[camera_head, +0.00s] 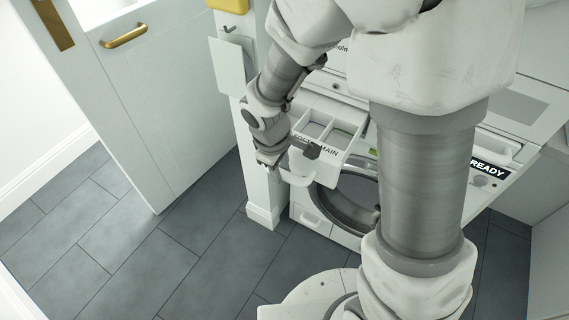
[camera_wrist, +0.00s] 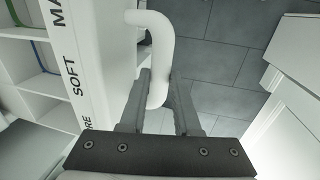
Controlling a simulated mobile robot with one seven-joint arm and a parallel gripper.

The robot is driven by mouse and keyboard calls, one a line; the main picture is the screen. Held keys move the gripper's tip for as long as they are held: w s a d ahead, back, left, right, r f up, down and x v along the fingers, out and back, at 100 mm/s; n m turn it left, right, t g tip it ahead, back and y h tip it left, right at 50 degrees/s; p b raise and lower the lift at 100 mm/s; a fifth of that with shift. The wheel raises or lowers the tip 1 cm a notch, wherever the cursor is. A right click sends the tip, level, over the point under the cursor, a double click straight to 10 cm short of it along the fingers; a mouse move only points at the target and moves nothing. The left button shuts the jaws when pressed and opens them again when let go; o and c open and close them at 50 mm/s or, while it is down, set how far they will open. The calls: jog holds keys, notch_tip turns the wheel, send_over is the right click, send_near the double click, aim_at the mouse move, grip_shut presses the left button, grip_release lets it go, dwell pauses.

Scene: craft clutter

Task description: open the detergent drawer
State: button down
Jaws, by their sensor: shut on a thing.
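The white detergent drawer (camera_head: 325,143) sticks out from the top left of the washing machine front. Its open compartments show from above, and its front carries lettering such as "MAIN". In the wrist view the drawer front (camera_wrist: 75,62) stands at the left with "SOFT" on it. A white curved handle (camera_wrist: 160,45) juts from that front. My gripper (camera_wrist: 162,95) has its two dark fingers on either side of the handle's end, shut on it. In the head view my gripper (camera_head: 284,165) is at the drawer front, and my arm hides part of the machine.
The washing machine's round door (camera_head: 350,200) is below the drawer, partly behind my arm. A "READY" display (camera_head: 489,168) is at the right. Grey floor tiles (camera_head: 150,270) are clear in front.

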jog(key=c, duration=0.6)
grip_release()
jog(key=shift+c, duration=0.2)
jog(key=shift+r, duration=0.1)
notch_tip(320, 180, up, 17)
jog(key=s+a+p, duration=0.2)
jog(key=p, duration=0.3)
jog(key=shift+s, duration=0.4)
